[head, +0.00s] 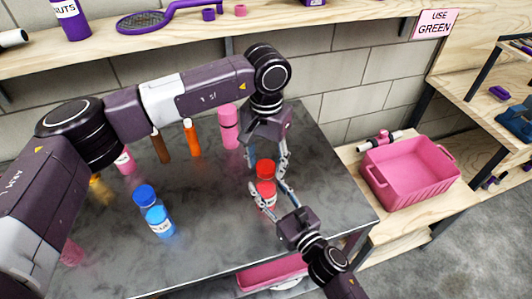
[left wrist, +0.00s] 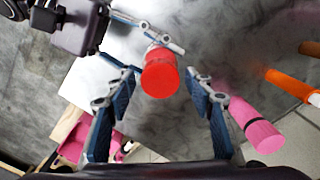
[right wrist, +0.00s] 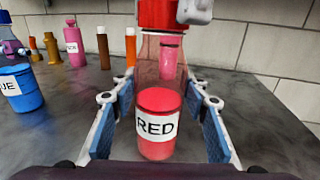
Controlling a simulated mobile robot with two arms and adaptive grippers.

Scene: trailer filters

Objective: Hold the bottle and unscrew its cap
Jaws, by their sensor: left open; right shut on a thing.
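The bottle (head: 266,196) stands upright on the dark table (head: 215,250). It is clear with red contents and a white label reading RED; the label also shows in the right wrist view (right wrist: 157,127). Its red cap (head: 265,167) is on top, and it shows from above in the left wrist view (left wrist: 160,75). My right gripper (head: 268,192) is shut on the bottle from the front, one finger on each side. My left gripper (head: 270,163) points down over the cap. Its open fingers (left wrist: 165,85) stand on either side of the cap, apart from it.
A blue bottle (head: 158,220) stands to the left. Pink (head: 229,128), orange (head: 192,138) and brown (head: 161,147) containers stand at the back. A pink bin (head: 410,175) sits on the wooden bench at right. The table's front middle is clear.

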